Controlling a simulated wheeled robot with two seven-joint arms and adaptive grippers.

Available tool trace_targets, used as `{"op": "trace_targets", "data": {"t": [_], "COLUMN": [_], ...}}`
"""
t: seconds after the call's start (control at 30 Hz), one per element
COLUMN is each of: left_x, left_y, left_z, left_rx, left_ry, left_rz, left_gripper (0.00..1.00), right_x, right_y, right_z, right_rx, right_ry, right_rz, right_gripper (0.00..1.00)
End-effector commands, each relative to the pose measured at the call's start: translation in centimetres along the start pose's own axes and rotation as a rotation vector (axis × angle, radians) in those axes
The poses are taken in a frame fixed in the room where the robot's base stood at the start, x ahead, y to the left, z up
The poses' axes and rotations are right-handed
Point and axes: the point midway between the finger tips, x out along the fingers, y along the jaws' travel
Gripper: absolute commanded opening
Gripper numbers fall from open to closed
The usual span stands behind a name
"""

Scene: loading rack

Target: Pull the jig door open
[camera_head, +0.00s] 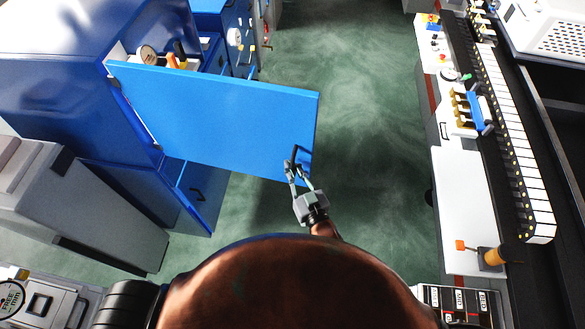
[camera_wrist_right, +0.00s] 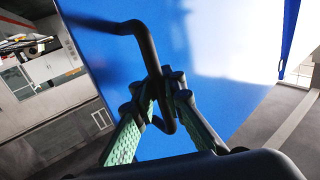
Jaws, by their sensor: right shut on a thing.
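The jig door (camera_head: 215,112) is a flat blue panel. It stands swung out from the blue cabinet (camera_head: 60,50) on the left of the head view, with the cabinet's opening partly showing behind it. A dark bar handle (camera_head: 295,153) sits near the door's lower right corner. My right gripper (camera_head: 299,172) is at this handle. In the right wrist view its fingers (camera_wrist_right: 163,92) are closed around the black handle (camera_wrist_right: 148,40), in front of the blue door face (camera_wrist_right: 210,50). My left gripper is not in view.
A lower blue drawer or door (camera_head: 200,190) with a dark handle projects below the jig door. A grey machine (camera_head: 70,205) stands at the left. Green floor (camera_head: 375,130) is clear right of the door, up to a white bench (camera_head: 463,200) with a conveyor (camera_head: 515,140).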

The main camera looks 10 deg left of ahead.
Motion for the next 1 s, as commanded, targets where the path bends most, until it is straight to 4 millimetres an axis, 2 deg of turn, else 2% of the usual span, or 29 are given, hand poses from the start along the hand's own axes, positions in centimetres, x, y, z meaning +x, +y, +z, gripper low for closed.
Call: {"op": "trace_targets", "data": {"t": [0.03,0.33,0.37,0.57,0.87,1.0], "left_x": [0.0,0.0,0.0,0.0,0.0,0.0], "left_y": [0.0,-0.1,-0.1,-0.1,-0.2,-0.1], "left_z": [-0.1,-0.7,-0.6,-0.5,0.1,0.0], "left_rx": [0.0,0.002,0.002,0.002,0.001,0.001], "left_ry": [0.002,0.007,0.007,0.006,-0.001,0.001], "left_rz": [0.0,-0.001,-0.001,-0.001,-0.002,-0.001], "left_gripper": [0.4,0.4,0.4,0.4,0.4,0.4], "right_x": [0.0,0.1,0.1,0.1,0.0,-1.4], "right_y": [0.4,0.2,0.2,-0.1,-0.2,-0.1], "right_z": [-0.1,0.0,0.0,0.0,0.1,0.2], "right_rx": [-0.004,-0.005,-0.005,-0.004,-0.003,-0.003], "right_ry": [0.0,-0.001,-0.002,-0.002,-0.002,-0.003], "right_rz": [0.007,0.0,0.0,-0.005,-0.007,-0.006], "right_gripper": [0.0,0.0,0.1,0.23,0.23,0.23]}}
